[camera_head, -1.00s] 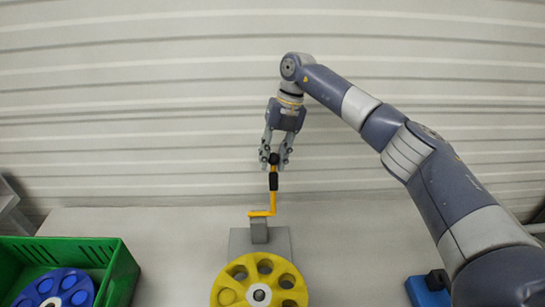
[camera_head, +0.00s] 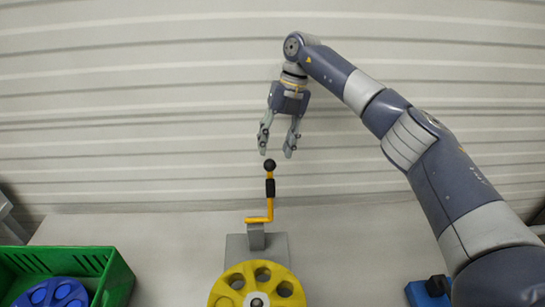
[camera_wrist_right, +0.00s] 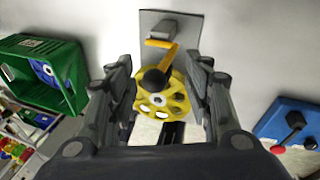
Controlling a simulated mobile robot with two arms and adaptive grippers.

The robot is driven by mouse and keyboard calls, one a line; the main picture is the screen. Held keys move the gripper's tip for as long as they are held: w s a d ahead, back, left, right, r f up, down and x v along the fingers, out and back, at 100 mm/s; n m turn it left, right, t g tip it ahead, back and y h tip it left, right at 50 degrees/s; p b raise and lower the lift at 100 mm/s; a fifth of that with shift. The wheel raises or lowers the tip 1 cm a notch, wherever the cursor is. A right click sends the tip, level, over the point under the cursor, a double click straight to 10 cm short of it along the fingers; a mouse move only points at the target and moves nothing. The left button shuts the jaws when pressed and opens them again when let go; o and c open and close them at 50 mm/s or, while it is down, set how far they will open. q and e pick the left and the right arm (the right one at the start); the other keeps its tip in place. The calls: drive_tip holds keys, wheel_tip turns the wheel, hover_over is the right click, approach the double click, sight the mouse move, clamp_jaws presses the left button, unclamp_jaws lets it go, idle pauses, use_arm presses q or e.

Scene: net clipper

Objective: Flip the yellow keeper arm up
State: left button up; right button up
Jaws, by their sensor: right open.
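The yellow keeper arm (camera_head: 270,205) stands upright from a grey block on a grey plate (camera_head: 283,247). It has a black grip and a black ball knob (camera_head: 270,165) at its top. My right gripper (camera_head: 277,153) is open and empty just above the knob, apart from it. In the right wrist view the keeper arm (camera_wrist_right: 161,43) and its knob (camera_wrist_right: 155,80) show between my open fingers (camera_wrist_right: 160,95). A yellow wheel with round holes (camera_head: 233,283) is at the plate's near end. My left gripper is not in view.
A green crate (camera_head: 118,277) holding a blue wheel (camera_head: 62,291) is at the left. A blue box with a black lever (camera_head: 418,294) is at the right. The table between them is mostly clear; a ribbed wall stands behind.

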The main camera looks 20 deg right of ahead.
drive_tip(key=v, duration=0.6)
drive_tip(key=shift+r, duration=0.45)
drive_tip(key=shift+s+f, duration=0.1)
drive_tip(key=shift+f, duration=0.05)
